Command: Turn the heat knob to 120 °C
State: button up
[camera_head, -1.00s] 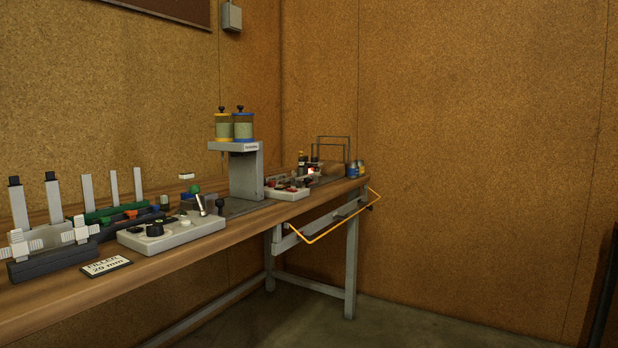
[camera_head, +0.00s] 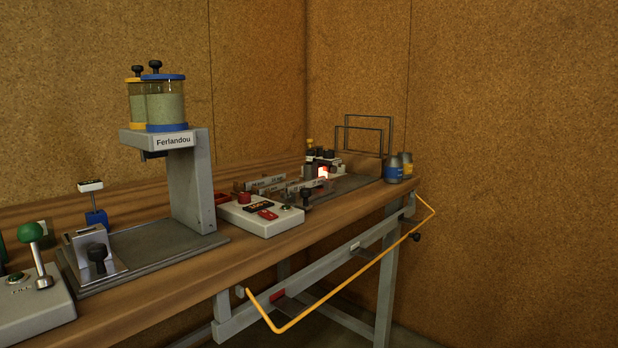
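No knob marked with a temperature can be read in the head view. A light grey control box (camera_head: 261,216) stands on the bench right of the dispenser, with a red knob (camera_head: 244,197), a small dark display (camera_head: 259,205) and a red switch (camera_head: 267,215) on top. A second grey box (camera_head: 35,309) with a green-topped lever (camera_head: 36,252) is cut off at the lower left. Which control sets the heat cannot be told. My gripper is not in view.
The wooden bench (camera_head: 190,262) runs along the left wall. A dispenser labelled Ferlandou (camera_head: 189,180) stands on it. A yellow bar (camera_head: 345,290) juts out from the bench front.

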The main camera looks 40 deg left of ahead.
aim_at(243, 198)
jog(key=u, duration=0.45)
jog(key=i, duration=1.2)
jog(key=u, duration=0.9)
